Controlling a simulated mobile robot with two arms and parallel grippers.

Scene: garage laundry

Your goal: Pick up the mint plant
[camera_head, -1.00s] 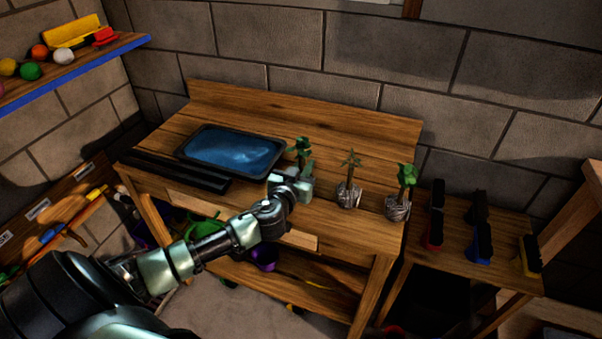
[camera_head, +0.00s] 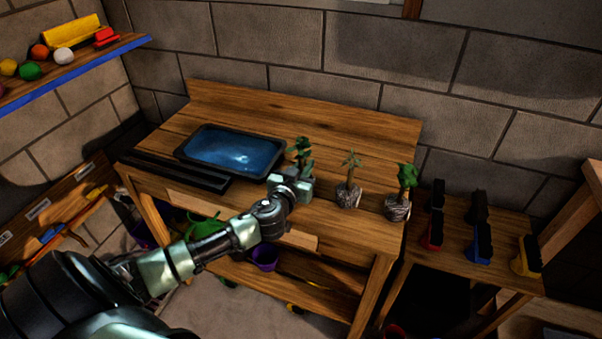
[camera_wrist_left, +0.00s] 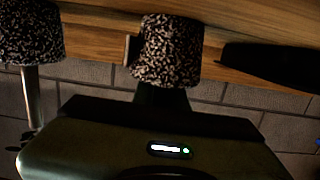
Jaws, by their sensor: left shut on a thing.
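Three small plants with speckled root balls stand in a row on the wooden workbench (camera_head: 250,105). The leftmost, a leafy dark green plant (camera_head: 301,150), rises just behind my left gripper (camera_head: 305,184), which hides its base. The gripper is shut on its speckled root ball (camera_wrist_left: 168,52), seen close up in the left wrist view. I cannot tell any gap between root ball and bench. The middle plant (camera_head: 349,187) has a thin, sparse stem. The right plant (camera_head: 402,200) has broad bright green leaves. No label shows which is the mint. My right gripper is not in view.
A black tray of blue water (camera_head: 235,150) lies left of the plants. A low side table (camera_head: 500,250) with dark brush-like items stands to the right. A brick wall is behind. The back strip of the bench is clear.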

